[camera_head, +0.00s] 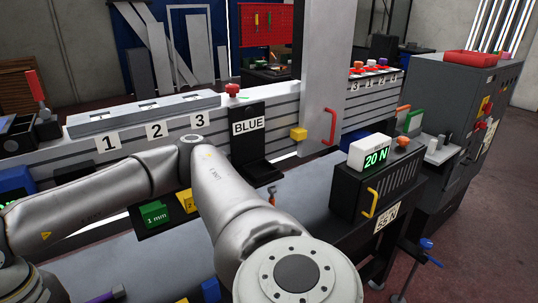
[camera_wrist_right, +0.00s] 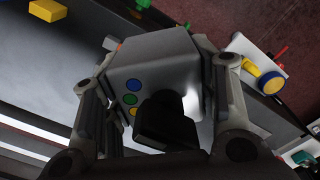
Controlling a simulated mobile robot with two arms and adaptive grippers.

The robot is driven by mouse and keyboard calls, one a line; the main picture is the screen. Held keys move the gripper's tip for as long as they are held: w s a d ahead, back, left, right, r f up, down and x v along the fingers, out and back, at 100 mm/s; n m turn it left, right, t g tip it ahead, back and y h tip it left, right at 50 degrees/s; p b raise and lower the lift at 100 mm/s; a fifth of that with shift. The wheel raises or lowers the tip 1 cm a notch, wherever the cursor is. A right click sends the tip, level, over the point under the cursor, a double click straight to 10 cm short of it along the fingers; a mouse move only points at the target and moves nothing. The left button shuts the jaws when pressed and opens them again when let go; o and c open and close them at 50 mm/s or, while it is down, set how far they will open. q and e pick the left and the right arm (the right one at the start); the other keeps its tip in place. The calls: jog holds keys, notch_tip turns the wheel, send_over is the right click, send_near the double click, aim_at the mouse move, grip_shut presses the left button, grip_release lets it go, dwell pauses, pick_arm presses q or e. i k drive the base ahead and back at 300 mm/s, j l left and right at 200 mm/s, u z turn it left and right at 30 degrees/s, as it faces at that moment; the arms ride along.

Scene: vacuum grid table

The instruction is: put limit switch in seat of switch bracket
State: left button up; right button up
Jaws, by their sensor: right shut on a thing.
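In the right wrist view, my right gripper (camera_wrist_right: 160,105) has a finger on each side of a grey box (camera_wrist_right: 158,62) and is shut on it. The box has green, blue and yellow dots on one face. A dark block (camera_wrist_right: 166,122) covers part of the box's near side. I cannot tell for sure that the box is the limit switch. No switch bracket can be made out with certainty. In the head view, a large arm of mine covers the middle, and neither gripper shows there.
A grey rail (camera_head: 90,121) carries labels 1, 2 and 3. A black stand marked BLUE (camera_head: 248,145) stands right of it. A dark unit (camera_head: 350,190) with a 20 N display (camera_head: 372,155) is on the right. Green (camera_head: 153,214) and yellow blocks lie behind my arm.

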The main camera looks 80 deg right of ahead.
aim_at(260, 171)
jog(key=k+l, duration=0.2)
jog(key=l, duration=0.2)
jog(key=k+l+u, duration=0.1)
jog(key=k+l, duration=0.15)
jog(key=l, duration=0.15)
jog(key=k+l, duration=0.2)
jog(key=l, duration=0.2)
jog(key=k+l+u, duration=0.1)
jog(key=k+l, duration=0.15)
jog(key=l, duration=0.15)
